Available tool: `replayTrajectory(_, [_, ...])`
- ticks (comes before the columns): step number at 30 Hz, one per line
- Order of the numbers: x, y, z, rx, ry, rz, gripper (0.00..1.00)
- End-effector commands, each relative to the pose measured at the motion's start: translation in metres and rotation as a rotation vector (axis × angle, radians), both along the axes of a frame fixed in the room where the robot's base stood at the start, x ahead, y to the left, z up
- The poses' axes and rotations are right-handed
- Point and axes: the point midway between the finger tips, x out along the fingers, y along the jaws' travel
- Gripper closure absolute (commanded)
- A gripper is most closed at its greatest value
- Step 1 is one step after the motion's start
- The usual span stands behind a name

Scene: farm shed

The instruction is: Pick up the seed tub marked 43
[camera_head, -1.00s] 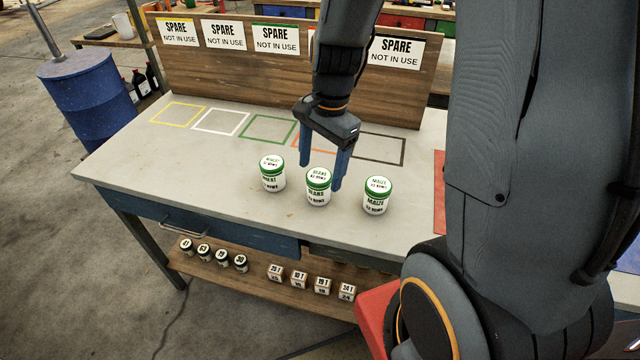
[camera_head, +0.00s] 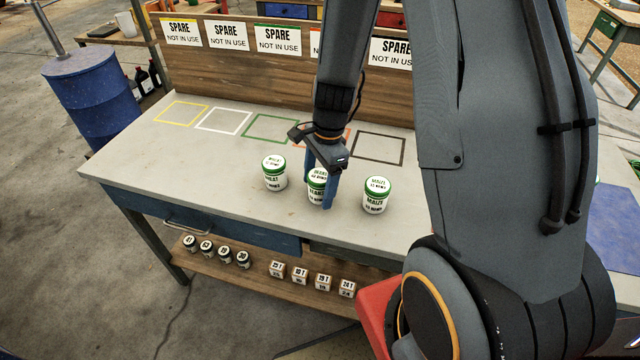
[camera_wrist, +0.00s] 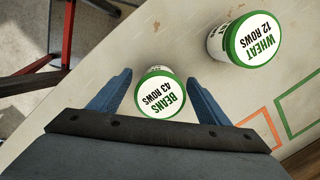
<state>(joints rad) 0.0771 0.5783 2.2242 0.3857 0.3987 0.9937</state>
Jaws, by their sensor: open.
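The seed tub marked 43 (camera_head: 315,194) is white with a green-rimmed lid and stands upright on the bench. In the wrist view its lid (camera_wrist: 160,98) reads "BEANS 43 ROWS". My gripper (camera_head: 318,188) is open and points down at this tub. Its blue fingers stand to either side of the tub, and a finger partly hides it in the head view. In the wrist view the tub lies between the two fingertips, with gaps at both sides. I cannot tell whether either finger touches it.
A wheat tub marked 12 (camera_head: 275,174) stands to the left and a maize tub (camera_head: 376,196) to the right, both close by. The bench top (camera_head: 200,170) is clear at left. Painted outlines and a board with SPARE signs (camera_head: 277,40) lie behind.

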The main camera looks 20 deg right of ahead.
Motion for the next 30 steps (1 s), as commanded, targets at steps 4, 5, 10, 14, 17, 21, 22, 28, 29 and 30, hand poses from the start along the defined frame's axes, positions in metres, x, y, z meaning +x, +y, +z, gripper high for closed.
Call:
replayTrajectory(4, [-0.0006,0.0013,-0.0089,0.0,0.001,-0.001,0.3])
replayTrajectory(5, [-0.0004,0.0013,-0.0095,-0.001,0.0,0.0,0.3])
replayTrajectory(10, [-0.0001,0.0014,-0.0099,-0.001,-0.001,0.0,0.3])
replayTrajectory(14, [-0.0001,0.0015,-0.0098,-0.001,-0.001,0.0,0.43])
replayTrajectory(17, [-0.0002,0.0015,-0.0098,-0.001,0.0,0.0,0.6])
replayTrajectory(21, [-0.0001,0.0015,-0.0096,-0.001,-0.001,0.0,0.78])
replayTrajectory(22, [-0.0001,0.0015,-0.0096,-0.001,-0.001,0.0,0.78])
replayTrajectory(28, [0.0,0.0014,-0.0088,-0.001,-0.001,0.0,0.78])
replayTrajectory(29, [0.0001,0.0016,-0.0081,-0.001,-0.001,0.0,0.78])
replayTrajectory(30, [0.0002,0.0016,-0.0067,0.0,-0.001,0.0,0.78])
